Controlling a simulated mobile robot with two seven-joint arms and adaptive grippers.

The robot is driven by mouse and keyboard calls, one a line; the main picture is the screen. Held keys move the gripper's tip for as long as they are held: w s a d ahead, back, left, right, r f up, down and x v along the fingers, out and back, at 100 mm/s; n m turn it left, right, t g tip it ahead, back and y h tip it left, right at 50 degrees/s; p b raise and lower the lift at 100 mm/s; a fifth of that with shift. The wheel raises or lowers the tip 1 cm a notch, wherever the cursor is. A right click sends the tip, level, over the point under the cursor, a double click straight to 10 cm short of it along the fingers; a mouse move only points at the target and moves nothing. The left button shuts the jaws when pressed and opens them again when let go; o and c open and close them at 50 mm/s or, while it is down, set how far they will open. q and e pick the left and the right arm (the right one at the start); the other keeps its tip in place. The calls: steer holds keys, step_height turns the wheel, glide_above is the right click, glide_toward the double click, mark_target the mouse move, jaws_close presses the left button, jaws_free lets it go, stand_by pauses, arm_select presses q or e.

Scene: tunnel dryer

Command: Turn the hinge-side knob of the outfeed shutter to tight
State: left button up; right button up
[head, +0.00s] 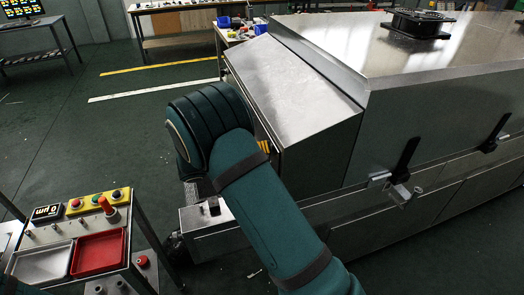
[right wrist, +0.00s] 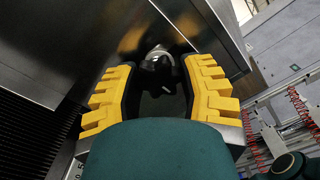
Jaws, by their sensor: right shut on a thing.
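A black knob (right wrist: 158,76) with a small white mark sits on a round metal mount in the right wrist view. It stands on bare steel beside a panel seam. My right gripper (right wrist: 160,66), with yellow stepped finger pads, is shut on the knob, one finger on each side. In the head view only a sliver of the gripper's yellow (head: 264,147) shows at the dryer's end face. My teal right arm hides the knob and most of the shutter there. The steel dryer (head: 290,75) fills the right of the head view. My left gripper is out of view.
A cart at lower left carries a red tray (head: 98,253), a grey tray (head: 43,262) and a yellow button box (head: 97,201). Black-handled latches (head: 407,155) line the dryer's side. Green floor lies open left of the dryer.

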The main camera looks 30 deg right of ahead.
steer(key=o, duration=1.2)
steer(key=v, duration=1.2)
steer(key=shift+r, duration=0.1)
